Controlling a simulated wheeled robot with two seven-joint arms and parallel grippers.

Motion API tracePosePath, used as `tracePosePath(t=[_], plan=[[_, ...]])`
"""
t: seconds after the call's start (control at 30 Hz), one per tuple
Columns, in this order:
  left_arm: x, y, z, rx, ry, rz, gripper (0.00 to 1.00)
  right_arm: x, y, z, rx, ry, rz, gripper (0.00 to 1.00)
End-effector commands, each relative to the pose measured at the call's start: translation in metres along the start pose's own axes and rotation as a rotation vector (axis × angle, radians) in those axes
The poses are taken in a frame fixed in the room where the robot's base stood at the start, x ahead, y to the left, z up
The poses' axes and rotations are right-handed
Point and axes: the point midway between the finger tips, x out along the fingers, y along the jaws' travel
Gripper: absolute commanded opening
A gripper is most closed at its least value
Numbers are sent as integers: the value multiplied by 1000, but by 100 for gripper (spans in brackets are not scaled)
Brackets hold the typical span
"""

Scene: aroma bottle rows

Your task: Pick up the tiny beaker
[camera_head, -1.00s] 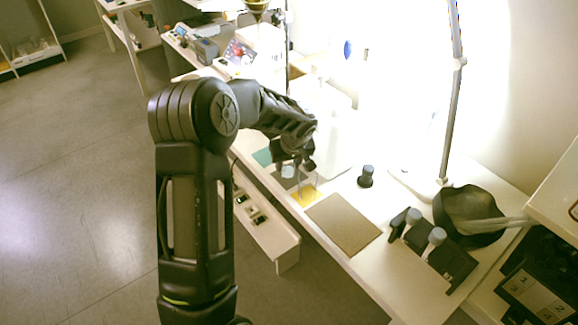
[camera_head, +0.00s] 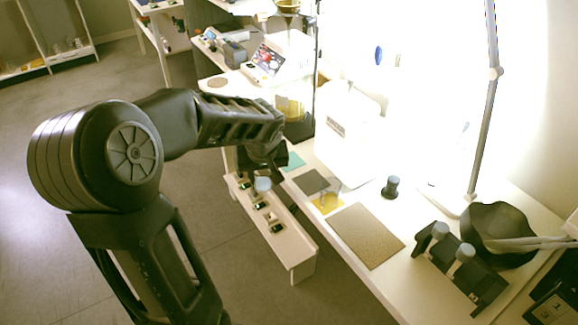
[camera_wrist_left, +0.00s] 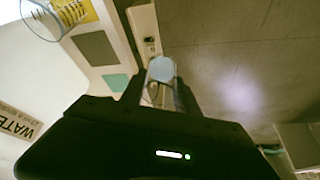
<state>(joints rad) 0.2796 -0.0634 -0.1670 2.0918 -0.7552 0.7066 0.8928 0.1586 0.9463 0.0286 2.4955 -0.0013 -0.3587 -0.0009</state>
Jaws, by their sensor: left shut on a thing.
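The tiny beaker (camera_head: 329,191) is a small clear glass vessel standing on the table by the yellow square. In the left wrist view a clear glass vessel with markings (camera_wrist_left: 44,17), likely the same beaker, shows at the upper left by the yellow square. My left gripper (camera_head: 262,170) is away from it, to its left. It is shut on a small glass bottle with a blue-grey cap (camera_head: 262,184). The cap of this bottle also shows in the left wrist view (camera_wrist_left: 162,69). My right gripper is not in view.
A low white shelf with several dark-slotted places (camera_head: 302,262) lies below the held bottle. A capped bottle (camera_head: 391,188) stands alone on the table. A black rack (camera_head: 462,277) holds two capped bottles beside a black bowl (camera_head: 497,229). A brown mat (camera_head: 366,235) lies bare.

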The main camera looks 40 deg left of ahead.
Motion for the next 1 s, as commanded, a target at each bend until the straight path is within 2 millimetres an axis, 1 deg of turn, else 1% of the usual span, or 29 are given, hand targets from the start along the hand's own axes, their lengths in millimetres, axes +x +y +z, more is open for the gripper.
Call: tracePosePath(t=[0.03,0.1,0.2,0.3,0.43,1.0], plan=[[-1,-12,4,-5,2,0,0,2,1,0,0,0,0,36],[-3,-23,8,-4,1,0,0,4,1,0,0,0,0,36],[-5,-34,12,-3,1,1,0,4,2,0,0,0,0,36],[-6,-40,14,-2,1,1,0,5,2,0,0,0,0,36],[-6,-42,15,-1,0,0,0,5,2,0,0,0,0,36],[-7,-42,15,-1,0,0,0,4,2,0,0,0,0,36]])
